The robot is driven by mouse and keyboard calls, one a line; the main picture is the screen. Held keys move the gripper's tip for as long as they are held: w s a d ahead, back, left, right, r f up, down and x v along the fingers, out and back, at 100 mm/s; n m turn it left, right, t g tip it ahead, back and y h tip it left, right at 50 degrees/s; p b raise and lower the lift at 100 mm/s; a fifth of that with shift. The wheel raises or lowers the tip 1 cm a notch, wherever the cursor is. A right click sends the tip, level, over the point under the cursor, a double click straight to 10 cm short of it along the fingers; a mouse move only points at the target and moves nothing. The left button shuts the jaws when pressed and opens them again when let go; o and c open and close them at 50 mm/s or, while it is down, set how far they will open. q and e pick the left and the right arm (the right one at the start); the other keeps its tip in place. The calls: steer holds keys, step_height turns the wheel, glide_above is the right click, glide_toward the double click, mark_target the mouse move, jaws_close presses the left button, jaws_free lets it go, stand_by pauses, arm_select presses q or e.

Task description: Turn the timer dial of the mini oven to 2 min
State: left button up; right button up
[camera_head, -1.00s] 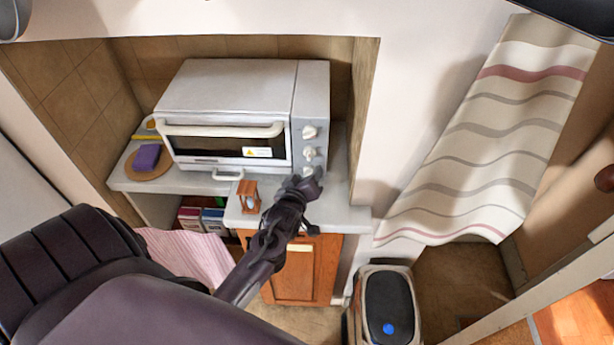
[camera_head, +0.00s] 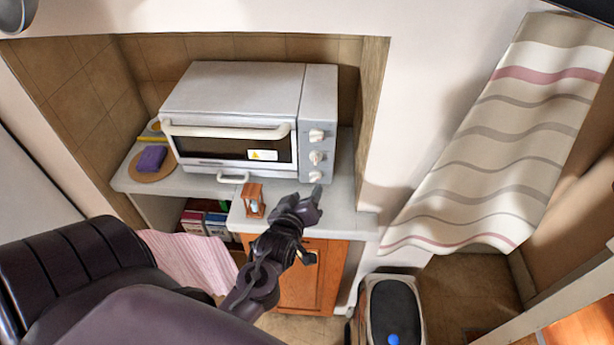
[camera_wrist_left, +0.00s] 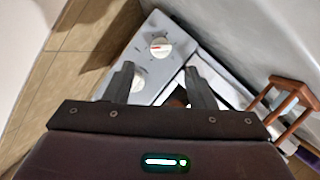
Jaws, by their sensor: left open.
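The white mini oven (camera_head: 235,95) stands on the counter in a tiled niche, its door shut. Its right-hand panel (camera_head: 320,95) carries a column of three pale knobs: top (camera_head: 317,135), middle (camera_head: 316,157) and bottom (camera_head: 315,176). Which one is the timer dial, and its setting, are too small to read. My left gripper (camera_head: 311,198) is open and empty, below and in front of the bottom knob, apart from it. In the left wrist view, two knobs show beyond the fingers (camera_wrist_left: 160,86): one (camera_wrist_left: 160,46) clear, the other (camera_wrist_left: 138,80) partly behind the left finger. My right gripper is out of view.
A small wooden hourglass stand (camera_head: 253,199) is on the counter just left of my left gripper. A purple sponge (camera_head: 151,158) lies on a round board at the left. A bin (camera_head: 390,305) stands below right. A striped curtain (camera_head: 500,140) hangs at the right.

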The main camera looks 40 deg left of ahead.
mark_target(315, 177)
arm_select(q)
steer(key=m, duration=0.2)
steer(key=w+d+f+m+y+b, duration=0.1)
steer(key=m, duration=0.1)
steer(key=w+d+f+m+t+b, duration=0.1)
steer(key=m, duration=0.1)
steer(key=shift+w+d+y, duration=0.1)
steer(key=shift+d+y, duration=0.05)
steer(key=shift+y, duration=0.25)
steer(key=shift+d+f+m+y+b, duration=0.2)
steer(key=shift+m+y+b, duration=0.35)
steer(key=shift+m, duration=0.65)
steer(key=shift+f+m+y+b, duration=0.15)
steer(key=shift+m+y+b, duration=0.2)
steer(key=shift+m, duration=0.65)
steer(key=shift+s+m+y, duration=0.3)
steer(key=shift+s+m, duration=0.1)
steer(key=shift+m, duration=0.5)
steer(key=shift+s+a+m+t+y+b, duration=0.1)
steer(key=shift+s+m+t+y+b, duration=0.25)
steer(key=shift+m, duration=0.55)
steer(key=shift+w+a, duration=0.15)
steer(key=p+x, duration=0.2)
steer(key=x, duration=0.5)
steer(key=shift+w, duration=0.1)
